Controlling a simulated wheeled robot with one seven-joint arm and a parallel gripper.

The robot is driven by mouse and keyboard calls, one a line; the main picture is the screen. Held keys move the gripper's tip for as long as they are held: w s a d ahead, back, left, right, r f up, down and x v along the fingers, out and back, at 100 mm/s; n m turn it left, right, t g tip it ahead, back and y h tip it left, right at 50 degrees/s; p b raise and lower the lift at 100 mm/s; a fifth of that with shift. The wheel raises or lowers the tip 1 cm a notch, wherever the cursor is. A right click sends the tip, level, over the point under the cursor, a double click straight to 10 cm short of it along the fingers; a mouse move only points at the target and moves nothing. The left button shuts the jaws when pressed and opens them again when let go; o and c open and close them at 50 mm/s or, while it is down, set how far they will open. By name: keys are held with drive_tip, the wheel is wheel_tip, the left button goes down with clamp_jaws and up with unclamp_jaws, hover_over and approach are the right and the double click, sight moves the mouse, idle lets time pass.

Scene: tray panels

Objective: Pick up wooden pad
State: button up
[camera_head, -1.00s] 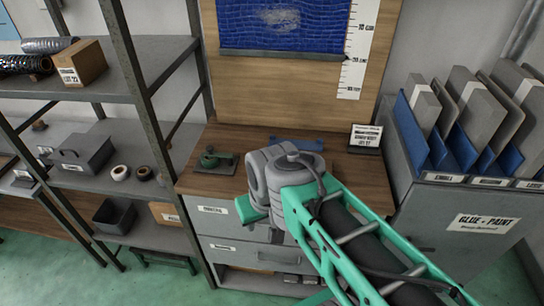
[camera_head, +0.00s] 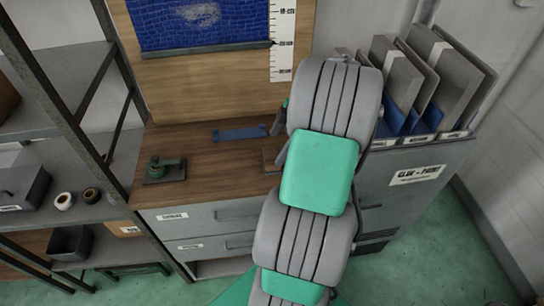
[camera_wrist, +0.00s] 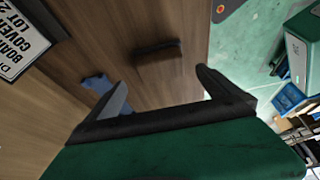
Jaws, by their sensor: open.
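The wooden pad is a small brown block (camera_wrist: 158,54) with a dark edge, lying on the wooden countertop in the wrist view. In the head view a brown piece (camera_head: 271,160), which looks like the same pad, shows at the left edge of my arm, mostly hidden by it. My gripper (camera_wrist: 162,77) is open in the wrist view, its two dark fingers spread with nothing between them. The pad lies beyond the fingertips, apart from them. In the head view my arm hides most of the gripper.
A label sign (camera_wrist: 22,42) stands near the gripper. A shelf rack (camera_head: 75,100) is left, a panel cabinet (camera_head: 415,190) right.

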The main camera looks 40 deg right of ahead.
sight(271, 154)
drive_tip(key=p+x, duration=0.1)
drive_tip(key=x, duration=0.4)
drive_tip(key=shift+a+f, duration=0.1)
drive_tip(key=shift+f, duration=0.25)
drive_tip(key=c, duration=1.3)
drive_tip(key=shift+r, duration=0.1)
drive_tip(key=shift+c, duration=0.2)
drive_tip(key=shift+r, duration=0.2)
wheel_tip(271, 154, up, 2)
drive_tip(key=shift+r+b, duration=0.25)
drive_tip(key=shift+b, duration=0.35)
drive_tip(key=s+r, duration=0.1)
drive_tip(key=s+a+r, duration=0.1)
drive_tip(key=r, duration=0.1)
drive_tip(key=s+r, duration=0.1)
drive_tip(key=shift+s+a+r+b, duration=0.3)
drive_tip(key=shift+b, duration=0.1)
drive_tip(key=s+a+r+b, duration=0.1)
drive_tip(key=s+a+r, duration=0.4)
drive_tip(key=s, duration=0.4)
drive_tip(key=shift+r, duration=0.2)
